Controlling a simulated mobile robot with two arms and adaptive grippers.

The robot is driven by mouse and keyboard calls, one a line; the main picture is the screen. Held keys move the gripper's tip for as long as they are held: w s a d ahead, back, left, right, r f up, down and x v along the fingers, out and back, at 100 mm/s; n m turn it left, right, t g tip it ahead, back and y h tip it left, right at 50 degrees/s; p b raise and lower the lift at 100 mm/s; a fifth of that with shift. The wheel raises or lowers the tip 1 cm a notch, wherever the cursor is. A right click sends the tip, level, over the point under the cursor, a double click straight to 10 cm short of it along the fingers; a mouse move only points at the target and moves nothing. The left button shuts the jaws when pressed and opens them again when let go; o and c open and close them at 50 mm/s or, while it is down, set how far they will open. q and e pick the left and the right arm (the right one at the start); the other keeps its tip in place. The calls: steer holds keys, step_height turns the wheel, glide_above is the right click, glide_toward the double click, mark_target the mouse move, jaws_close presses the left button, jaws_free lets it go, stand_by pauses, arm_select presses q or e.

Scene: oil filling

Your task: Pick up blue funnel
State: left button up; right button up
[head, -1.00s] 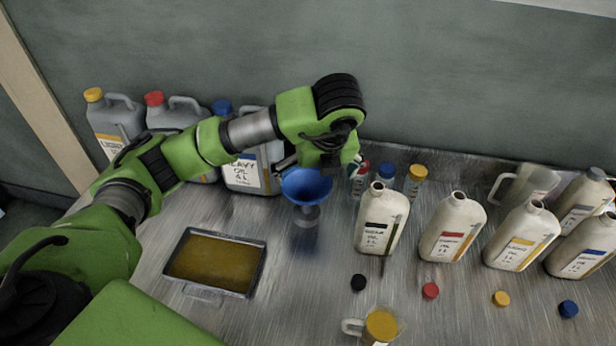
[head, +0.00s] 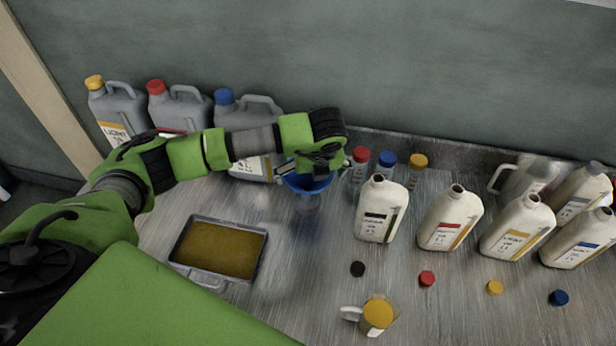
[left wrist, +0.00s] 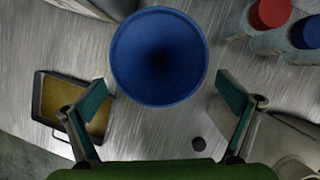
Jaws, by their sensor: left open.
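In the left wrist view the round blue mouth of the funnel (left wrist: 159,57) lies just beyond the two fingers of my left gripper (left wrist: 164,100). The fingers are wide apart, with nothing visible held between them. My right gripper is not in view.
Grey jugs (head: 252,110) stand behind the arm. Small capped bottles (head: 387,168) and a white bottle (head: 382,208) are close on the funnel's right. A tray of yellow-brown liquid (head: 218,250) lies front left. Loose caps (head: 427,279) and a beaker (head: 377,316) are at front right.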

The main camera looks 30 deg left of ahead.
mark_target(309, 179)
arm_select(q)
steer(key=shift+p+x, duration=0.45)
steer(key=shift+x, duration=1.25)
steer(key=shift+a, duration=0.1)
steer(key=c, duration=0.9)
steer(key=shift+o, duration=0.2)
steer(key=shift+r, duration=0.1)
